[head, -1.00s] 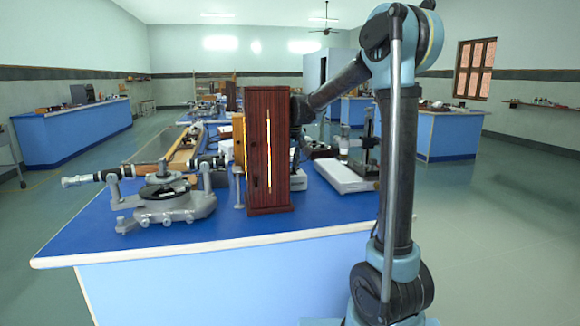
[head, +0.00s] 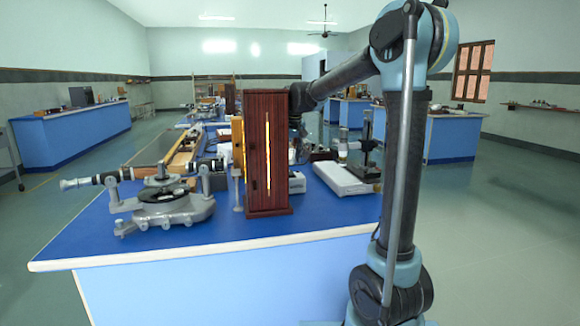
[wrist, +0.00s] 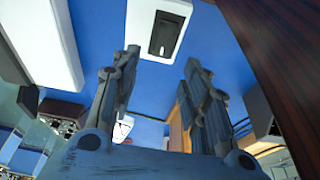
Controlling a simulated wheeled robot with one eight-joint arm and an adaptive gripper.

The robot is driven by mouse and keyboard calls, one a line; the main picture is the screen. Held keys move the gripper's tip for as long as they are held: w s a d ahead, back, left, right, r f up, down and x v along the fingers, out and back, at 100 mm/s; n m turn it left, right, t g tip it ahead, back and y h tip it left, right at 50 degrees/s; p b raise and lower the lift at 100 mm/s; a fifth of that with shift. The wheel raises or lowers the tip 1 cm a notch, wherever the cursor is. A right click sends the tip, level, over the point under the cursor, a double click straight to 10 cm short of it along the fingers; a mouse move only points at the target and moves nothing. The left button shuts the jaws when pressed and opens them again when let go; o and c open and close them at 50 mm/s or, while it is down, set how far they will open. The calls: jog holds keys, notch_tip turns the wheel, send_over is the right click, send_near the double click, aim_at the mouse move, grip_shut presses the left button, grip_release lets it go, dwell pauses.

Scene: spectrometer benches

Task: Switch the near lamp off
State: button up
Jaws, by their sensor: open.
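The near lamp (head: 278,180) is a tall dark-red wooden housing on the blue bench, with a bright glowing slit, so it is lit. In the wrist view its dark wood side (wrist: 285,55) fills the upper right. A small white box with a black rocker switch (wrist: 163,32) lies on the blue top beyond my fingertips; it shows partly beside the lamp in the head view (head: 297,183). My gripper (wrist: 160,68) is open and empty, its fingers pointing toward the switch box, apart from it. In the head view my gripper is mostly hidden behind the lamp.
A grey spectrometer (head: 165,200) stands left of the lamp on the bench (head: 300,225). A white-based apparatus (head: 342,180) with an upright stand is to the right; a white block (wrist: 45,40) fills the wrist view's upper left. Bare blue surface lies around the switch box.

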aim_at(292, 174)
jog(key=v, duration=0.6)
jog(key=shift+r, duration=0.25)
jog(key=shift+s, duration=0.1)
jog(key=s+d+f+m, duration=0.1)
jog(key=s+d+f, duration=0.3)
jog(key=s+d, duration=0.45)
jog(key=s+d+f, duration=0.4)
jog(key=s+d, duration=0.3)
jog(key=s, duration=0.3)
jog(key=s+d+f+m, duration=0.1)
jog(key=s+d+f, duration=0.3)
jog(key=s+f, duration=0.5)
jog(key=s+d+f+m+g+h, duration=0.1)
jog(key=s+d+f, duration=0.2)
jog(key=s+f, duration=0.6)
jog(key=shift+s+d, duration=0.4)
jog(key=shift+s, duration=0.35)
